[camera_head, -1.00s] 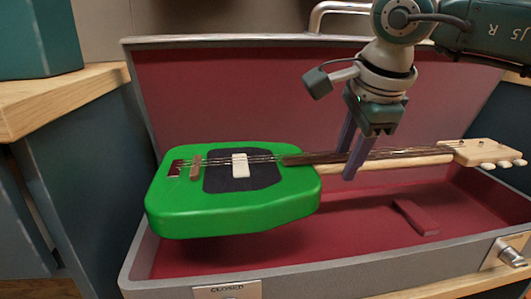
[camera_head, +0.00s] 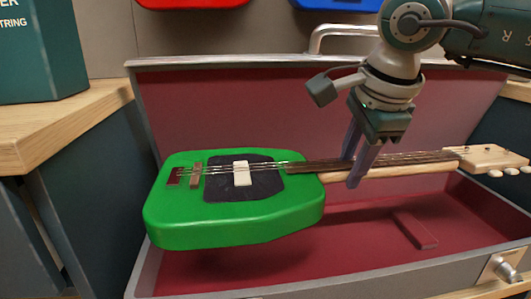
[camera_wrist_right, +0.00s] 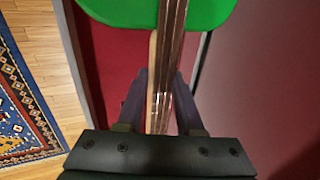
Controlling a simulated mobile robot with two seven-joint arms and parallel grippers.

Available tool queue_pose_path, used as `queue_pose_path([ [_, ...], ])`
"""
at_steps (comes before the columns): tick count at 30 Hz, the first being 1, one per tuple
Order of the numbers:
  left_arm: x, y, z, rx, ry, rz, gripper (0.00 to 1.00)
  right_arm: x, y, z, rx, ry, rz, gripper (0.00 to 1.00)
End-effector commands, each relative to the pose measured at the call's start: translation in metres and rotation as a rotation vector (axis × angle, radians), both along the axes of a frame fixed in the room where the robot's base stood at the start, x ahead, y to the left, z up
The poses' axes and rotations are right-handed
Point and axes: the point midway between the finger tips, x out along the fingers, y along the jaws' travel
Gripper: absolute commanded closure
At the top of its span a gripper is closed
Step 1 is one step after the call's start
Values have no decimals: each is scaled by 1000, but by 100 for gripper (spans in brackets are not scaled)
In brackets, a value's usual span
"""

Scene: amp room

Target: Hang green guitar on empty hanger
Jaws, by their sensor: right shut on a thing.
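The green guitar (camera_head: 230,221) is held level above the open case, its body to the left and its pale headstock (camera_head: 485,158) to the right. My right gripper (camera_head: 357,172) is shut on the guitar's neck, near where it joins the body. In the right wrist view, the neck (camera_wrist_right: 163,100) runs between the two fingers of the gripper (camera_wrist_right: 162,105), and the green body (camera_wrist_right: 215,12) shows at the top. My left gripper is not in view. No empty hanger can be made out.
The open grey case (camera_head: 140,90) with red lining lies under and behind the guitar. Parts of a red thing (camera_head: 195,3) and a blue thing (camera_head: 335,4) show on the wall above. A teal box (camera_head: 40,55) stands on a wooden counter (camera_head: 95,100) at left.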

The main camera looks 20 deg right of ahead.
Motion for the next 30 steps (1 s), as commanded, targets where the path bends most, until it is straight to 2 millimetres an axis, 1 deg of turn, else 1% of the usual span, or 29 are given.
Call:
queue_pose_path([
  [1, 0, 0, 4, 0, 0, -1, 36, -2, 0, 5, 1, -9, 0, 100],
  [24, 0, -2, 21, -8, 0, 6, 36, -56, 13, 4, 1, -8, 1, 100],
  [30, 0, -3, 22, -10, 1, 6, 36, -64, 16, 4, 1, -9, 0, 100],
])
